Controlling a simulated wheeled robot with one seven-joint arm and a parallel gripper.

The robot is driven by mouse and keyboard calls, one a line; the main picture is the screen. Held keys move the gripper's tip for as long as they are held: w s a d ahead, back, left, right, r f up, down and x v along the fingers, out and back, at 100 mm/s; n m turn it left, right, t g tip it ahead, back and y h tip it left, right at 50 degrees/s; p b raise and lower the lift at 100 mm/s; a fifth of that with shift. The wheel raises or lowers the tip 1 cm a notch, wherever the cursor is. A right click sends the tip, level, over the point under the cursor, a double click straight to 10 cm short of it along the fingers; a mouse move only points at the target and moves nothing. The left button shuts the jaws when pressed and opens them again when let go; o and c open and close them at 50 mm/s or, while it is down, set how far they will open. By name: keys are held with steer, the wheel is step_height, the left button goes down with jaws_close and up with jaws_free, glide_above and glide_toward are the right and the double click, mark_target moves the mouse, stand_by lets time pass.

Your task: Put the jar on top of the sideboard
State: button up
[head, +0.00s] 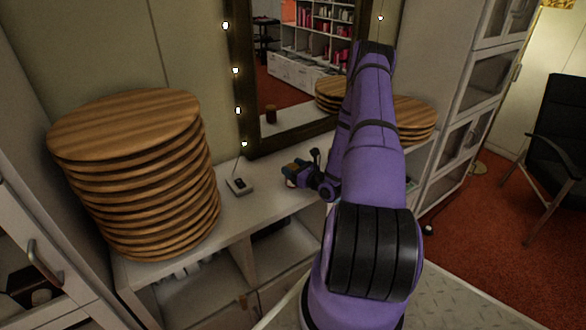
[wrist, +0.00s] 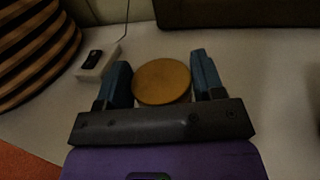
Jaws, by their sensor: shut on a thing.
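The jar shows in the wrist view as a round tan lid (wrist: 162,82) between my two fingers. My gripper (wrist: 162,86) is shut on it, with a finger on each side. In the head view my gripper (head: 298,175) is over the white sideboard top (head: 238,212), in front of the mirror. Only a small part of the jar (head: 290,183) shows there; my fingers hide most of it. The jar looks upright and at or close to the sideboard top. I cannot tell whether its base touches.
A tall stack of round wooden boards (head: 135,175) stands on the left end of the sideboard, and another stack (head: 414,118) at the right. A small white device (head: 239,186) with a cord lies left of my gripper. A dark-framed mirror (head: 243,75) stands behind.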

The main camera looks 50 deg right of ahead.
steer(key=o, duration=1)
steer(key=shift+f, duration=0.1)
